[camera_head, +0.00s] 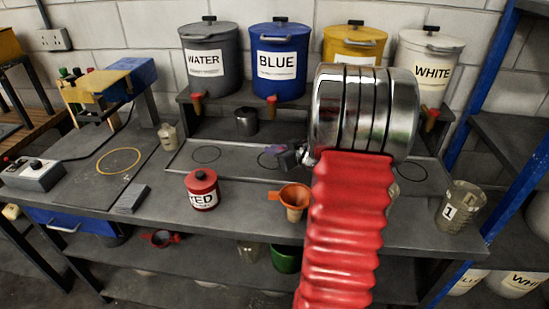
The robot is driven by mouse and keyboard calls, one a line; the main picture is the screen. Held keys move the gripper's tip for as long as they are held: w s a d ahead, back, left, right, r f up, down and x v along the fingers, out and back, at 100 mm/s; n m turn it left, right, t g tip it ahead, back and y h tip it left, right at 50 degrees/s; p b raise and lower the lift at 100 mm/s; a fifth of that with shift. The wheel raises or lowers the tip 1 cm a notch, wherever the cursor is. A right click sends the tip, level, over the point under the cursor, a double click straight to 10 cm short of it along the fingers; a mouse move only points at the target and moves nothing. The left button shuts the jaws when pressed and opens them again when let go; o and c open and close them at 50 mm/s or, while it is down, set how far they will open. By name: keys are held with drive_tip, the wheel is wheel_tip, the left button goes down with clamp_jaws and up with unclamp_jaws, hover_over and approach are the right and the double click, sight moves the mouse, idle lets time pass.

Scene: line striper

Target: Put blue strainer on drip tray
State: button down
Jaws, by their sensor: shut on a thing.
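The drip tray (232,166) is a long, shallow grey tray with dark ring marks, lying along the back of the bench below the paint pots. A small purple-blue piece, which looks like the blue strainer (270,152), shows over the tray's middle ring. My gripper (289,159) is a small dark shape at its right side, shut on it. My chrome wrist and red ribbed arm hide most of the gripper and the right part of the tray. I cannot tell whether the strainer touches the tray.
Water (211,60), blue (278,62), yellow (352,44) and white (432,60) pots stand on the shelf behind. A red tin (202,190) and orange funnel (290,196) stand in front of the tray. A clear beaker (460,207) is at the right.

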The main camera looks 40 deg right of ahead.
drive_tip(key=shift+f, duration=1.5)
drive_tip(key=shift+f, duration=0.15)
drive_tip(key=c, duration=1.7)
unclamp_jaws()
drive_tip(key=shift+c, duration=0.2)
drive_tip(key=shift+s+r, duration=0.2)
drive_tip(key=shift+r, duration=0.05)
drive_tip(key=v, duration=1.1)
drive_tip(key=shift+s, duration=0.3)
drive_tip(key=shift+a+r, duration=0.1)
